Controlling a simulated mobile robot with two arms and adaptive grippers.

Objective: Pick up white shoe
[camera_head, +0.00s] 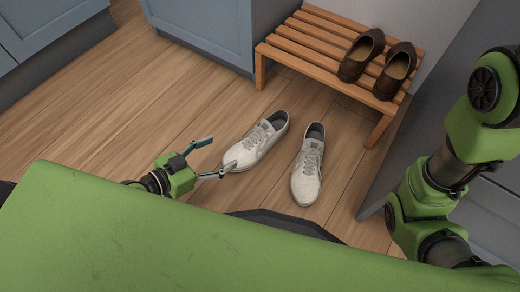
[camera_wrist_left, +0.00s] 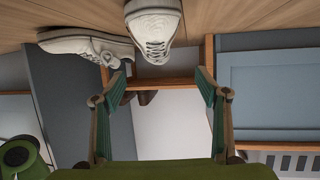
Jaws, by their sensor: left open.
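Two white lace-up shoes stand on the wooden floor. The left white shoe (camera_head: 257,140) has its toe toward my left gripper (camera_head: 222,153); the right white shoe (camera_head: 308,165) stands apart beside it. My left gripper is open and empty, its fingertips close to the left shoe's toe; contact is unclear. In the left wrist view, which looks upside down, the left shoe (camera_wrist_left: 154,28) is toe-on at the top and the right shoe (camera_wrist_left: 85,45) is left of it. The open fingers (camera_wrist_left: 162,78) show below them. My right arm shows at the right, but its gripper is out of view.
A slatted wooden bench (camera_head: 318,46) with two brown shoes (camera_head: 362,55) on it stands behind the white shoes. A blue-grey cabinet (camera_head: 205,28) is at the back, and a grey unit (camera_head: 430,110) is at the right. The floor left of my left gripper is clear.

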